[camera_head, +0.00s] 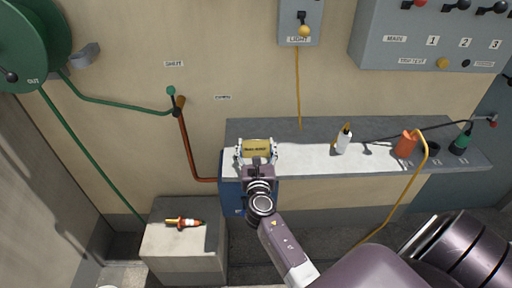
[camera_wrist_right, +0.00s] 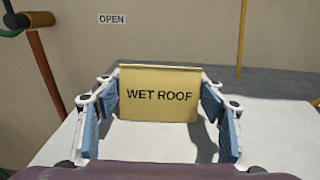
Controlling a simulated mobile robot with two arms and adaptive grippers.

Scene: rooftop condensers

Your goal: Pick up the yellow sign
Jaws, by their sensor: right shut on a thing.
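The yellow sign (camera_head: 257,146) stands at the left end of the grey shelf (camera_head: 302,158). In the right wrist view the sign (camera_wrist_right: 159,96) reads "WET ROOF" and faces the camera upright. My right gripper (camera_head: 257,153) has its fingers on the left and right sides of the sign. In the right wrist view the gripper's blue finger pads (camera_wrist_right: 158,110) stand at both side edges, shut on the sign. Whether the sign's bottom edge touches the shelf is hard to tell.
On the shelf to the right stand a white bottle (camera_head: 343,141), an orange container (camera_head: 405,145) with a yellow hose, and a green item (camera_head: 461,142). A pale block (camera_head: 183,240) at lower left holds a red-and-white tool (camera_head: 184,223). A red-brown pipe (camera_head: 188,145) rises left of the shelf.

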